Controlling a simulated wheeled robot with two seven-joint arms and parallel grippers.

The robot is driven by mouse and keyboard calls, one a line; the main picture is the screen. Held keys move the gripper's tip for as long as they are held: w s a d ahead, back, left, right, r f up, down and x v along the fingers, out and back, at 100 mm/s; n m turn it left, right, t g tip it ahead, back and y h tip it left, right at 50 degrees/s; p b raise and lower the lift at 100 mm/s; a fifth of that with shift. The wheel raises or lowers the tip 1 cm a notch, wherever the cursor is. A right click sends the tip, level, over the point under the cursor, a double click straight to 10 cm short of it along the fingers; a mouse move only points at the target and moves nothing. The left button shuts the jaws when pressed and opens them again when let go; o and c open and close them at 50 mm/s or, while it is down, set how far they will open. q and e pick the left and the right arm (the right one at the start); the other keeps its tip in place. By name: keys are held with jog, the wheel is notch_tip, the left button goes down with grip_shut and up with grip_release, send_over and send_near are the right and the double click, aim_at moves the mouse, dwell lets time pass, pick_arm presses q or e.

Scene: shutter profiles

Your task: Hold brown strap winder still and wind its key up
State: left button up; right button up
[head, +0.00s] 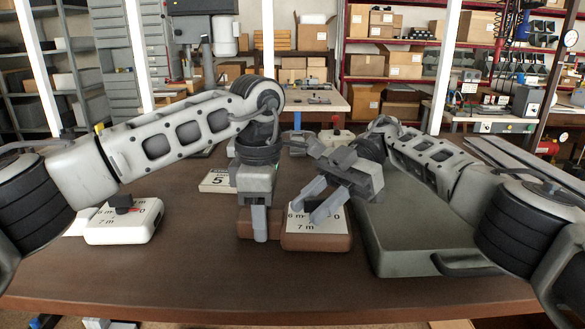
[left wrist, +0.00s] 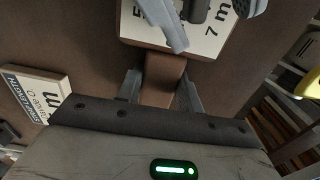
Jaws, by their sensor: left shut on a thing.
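The brown strap winder (head: 318,242) sits on the table in front of me, with a white dial face marked in metres. It also shows at the top of the left wrist view (left wrist: 142,38). My left gripper (head: 260,232) points down at its left side. In the left wrist view its fingers (left wrist: 160,92) are shut on the winder's brown tab (left wrist: 162,75). My right gripper (head: 304,212) is tilted over the dial face, its two fingers apart with the face showing between them.
A white winder (head: 125,225) with a dark key stands at the left. A white card with a 5 (head: 217,181) lies behind my left gripper. A large grey-green case (head: 425,235) is close on the right. The table's front strip (head: 200,285) is clear.

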jog(key=shift+w+d+r+m+t+y, duration=0.15)
jog(key=shift+m+t+y, duration=0.25)
jog(key=shift+t, duration=0.2)
jog(key=shift+s+d+r+m+t+y, duration=0.15)
jog(key=shift+m+t+y, duration=0.15)
jog(key=shift+m+t, duration=0.25)
jog(key=m+t, duration=0.2)
jog(key=m+t+y, duration=0.1)
jog(key=m+t, duration=0.1)
jog(key=t, duration=0.1)
jog(key=shift+m+y, duration=0.3)
jog(key=shift+m, duration=0.05)
jog(key=s+v, duration=0.1)
jog(key=v, duration=1.1)
jog(key=s+a+r+n+g+y, duration=0.2)
jog(key=s+a+r+n+g, duration=0.1)
jog(key=s+a, duration=0.25)
jog(key=s+a+r+n+g+y, duration=0.1)
jog(key=s+a+r+n+g, duration=0.15)
jog(key=s+a, duration=0.35)
jog(key=s+a+r+n+g, duration=0.2)
jog(key=s+r+g, duration=0.1)
jog(key=s+g, duration=0.2)
jog(key=s+a+r+n+g, duration=0.2)
jog(key=s+r+n+g, duration=0.1)
jog(key=s, duration=0.5)
jog(key=shift+a+r+g, duration=0.15)
jog(key=shift+r+g, duration=0.4)
jog(key=shift+g, duration=0.55)
